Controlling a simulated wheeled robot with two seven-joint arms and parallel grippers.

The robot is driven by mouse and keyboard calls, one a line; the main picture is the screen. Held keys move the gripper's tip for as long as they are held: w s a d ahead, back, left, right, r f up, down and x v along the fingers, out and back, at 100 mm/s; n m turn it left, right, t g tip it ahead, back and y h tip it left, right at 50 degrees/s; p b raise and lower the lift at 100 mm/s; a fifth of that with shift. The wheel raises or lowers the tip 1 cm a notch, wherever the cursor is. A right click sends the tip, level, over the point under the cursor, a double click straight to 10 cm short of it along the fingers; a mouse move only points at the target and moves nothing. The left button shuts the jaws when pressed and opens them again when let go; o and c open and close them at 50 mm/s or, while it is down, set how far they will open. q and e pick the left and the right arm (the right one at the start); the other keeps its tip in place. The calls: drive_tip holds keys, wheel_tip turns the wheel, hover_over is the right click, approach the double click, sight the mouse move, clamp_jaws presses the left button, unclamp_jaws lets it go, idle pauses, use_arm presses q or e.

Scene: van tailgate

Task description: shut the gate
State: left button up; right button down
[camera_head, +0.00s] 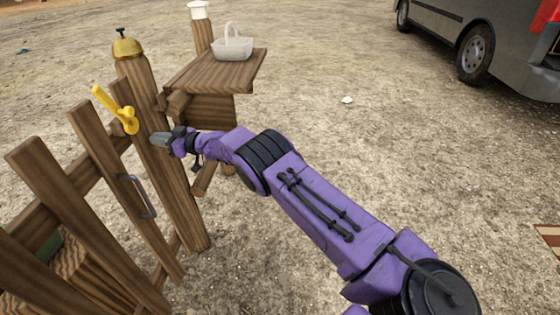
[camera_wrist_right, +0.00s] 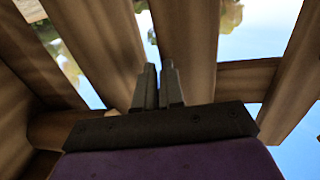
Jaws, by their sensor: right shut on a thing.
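The wooden gate (camera_head: 85,180) of upright slats is at the left of the head view. It carries a grey handle (camera_head: 137,197) and, near its top, a tilted yellow lever (camera_head: 113,108). The gate's end slat stands close beside a thick post (camera_head: 172,190); I cannot tell whether they touch. My right gripper (camera_head: 160,140) is at the upper post, just right of the lever and above the handle. In the right wrist view its fingers (camera_wrist_right: 160,87) are close together before wooden posts. What is between them is too small to make out. My left gripper is out of view.
A gold bell (camera_head: 127,45) sits on the post. Right of it, a wooden shelf (camera_head: 225,75) carries a white basket (camera_head: 232,45). A dark van (camera_head: 490,45) stands at the upper right. The dirt ground between is mostly open.

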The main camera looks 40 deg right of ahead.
drive_tip(key=shift+w+a+r+y, duration=0.15)
drive_tip(key=shift+a+r+y, duration=0.15)
drive_tip(key=shift+a+r, duration=0.5)
drive_tip(key=shift+d+r, duration=0.1)
drive_tip(key=shift+d, duration=0.05)
use_arm(q)
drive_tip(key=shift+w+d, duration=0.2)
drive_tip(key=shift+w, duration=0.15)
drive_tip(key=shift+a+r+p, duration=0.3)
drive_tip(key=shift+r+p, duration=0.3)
drive_tip(key=shift+p, duration=0.3)
use_arm(e)
drive_tip(key=f+v, duration=0.1)
drive_tip(key=v, duration=1)
drive_tip(key=shift+d+f, duration=0.15)
drive_tip(key=shift+d, duration=0.35)
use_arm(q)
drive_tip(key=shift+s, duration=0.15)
use_arm(e)
drive_tip(key=shift+f, duration=0.1)
